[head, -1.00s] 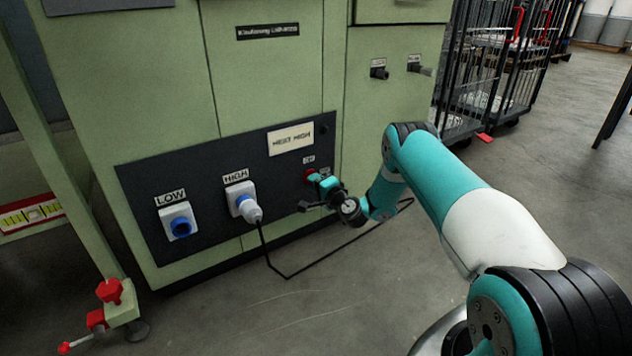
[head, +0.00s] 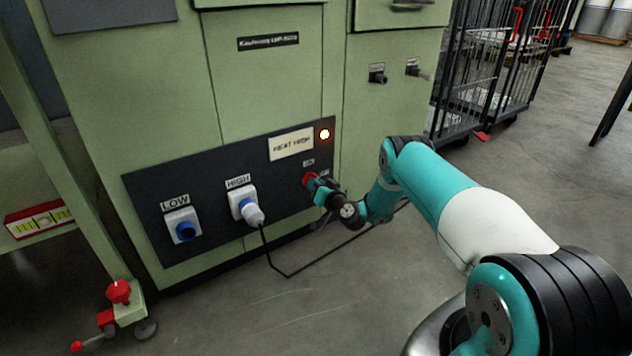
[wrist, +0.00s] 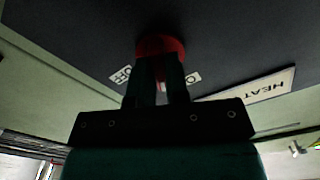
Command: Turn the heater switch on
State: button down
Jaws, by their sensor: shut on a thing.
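The heater switch is a red round knob (head: 308,179) on the dark panel (head: 215,205) of the green cabinet. My gripper (head: 315,186) is shut on this knob, with its fingers pointing into the panel. In the wrist view the red knob (wrist: 160,46) sits between the tips of my gripper (wrist: 160,70). An OFF label (wrist: 121,76) and a partly covered ON label (wrist: 193,79) lie on either side of it. A lamp (head: 324,134) beside the HEAT HIGH sign (head: 291,144) glows yellow-white. My fingers hide part of the knob.
A white plug (head: 253,214) sits in the HIGH socket (head: 239,199), and its black cable (head: 287,274) runs across the floor past my wrist. The LOW socket (head: 184,226) is empty. Black wire carts (head: 477,75) stand at the back right.

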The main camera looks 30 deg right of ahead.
jog(key=n+p, duration=0.2)
jog(key=n, duration=0.2)
jog(key=shift+d+r+n+p, duration=0.1)
jog(key=shift+d+n+p, duration=0.05)
jog(key=shift+n+p, duration=0.25)
jog(key=shift+n, duration=0.3)
jog(key=c, duration=1.1)
grip_release()
jog(key=shift+s+d+p, duration=0.2)
jog(key=shift+s+p, duration=8.15)
jog(key=shift+s, duration=0.35)
